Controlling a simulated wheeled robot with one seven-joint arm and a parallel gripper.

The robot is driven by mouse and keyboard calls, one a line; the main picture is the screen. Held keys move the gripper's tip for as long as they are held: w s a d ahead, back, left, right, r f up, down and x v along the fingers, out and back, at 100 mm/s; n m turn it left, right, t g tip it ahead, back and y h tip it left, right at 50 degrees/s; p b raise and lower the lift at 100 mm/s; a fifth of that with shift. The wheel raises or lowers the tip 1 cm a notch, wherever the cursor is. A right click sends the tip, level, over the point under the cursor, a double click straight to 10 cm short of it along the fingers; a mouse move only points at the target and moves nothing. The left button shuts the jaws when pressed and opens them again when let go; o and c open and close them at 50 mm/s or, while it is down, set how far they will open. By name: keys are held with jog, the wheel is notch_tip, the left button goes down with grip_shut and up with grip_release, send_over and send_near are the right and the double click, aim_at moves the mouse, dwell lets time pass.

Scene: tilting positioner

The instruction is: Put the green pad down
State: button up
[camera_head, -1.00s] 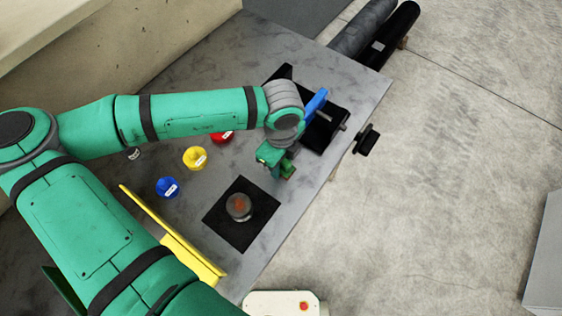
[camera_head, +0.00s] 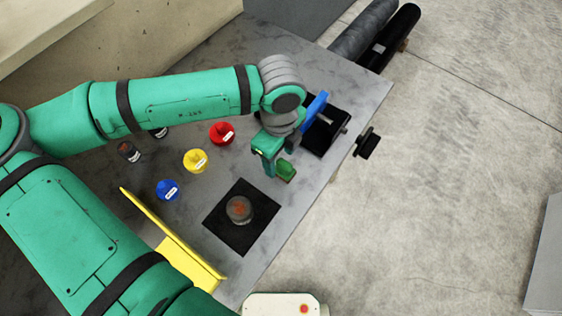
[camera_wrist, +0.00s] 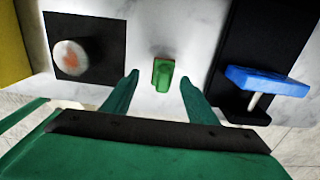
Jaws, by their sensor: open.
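The green pad (camera_head: 286,171) is a small green block on the grey table, between the black mat and the black positioner. In the wrist view the green pad (camera_wrist: 162,74) lies just beyond my fingertips, about midway between them, with clear space on both sides. My gripper (camera_head: 277,168) is close by the pad in the head view, partly covering its surroundings. In the wrist view my gripper (camera_wrist: 159,80) is open, its two green fingers spread and empty.
A black mat (camera_head: 223,223) bears a round grey piece with a reddish top (camera_head: 239,209). The black positioner (camera_head: 333,139) with a blue plate (camera_head: 315,106) stands close at the right. Red (camera_head: 221,133), yellow (camera_head: 195,160) and blue (camera_head: 167,189) pieces and a yellow barrier (camera_head: 170,240) are at left.

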aim_at(280, 164)
notch_tip(280, 164, up, 5)
dwell(0.3)
dwell(0.5)
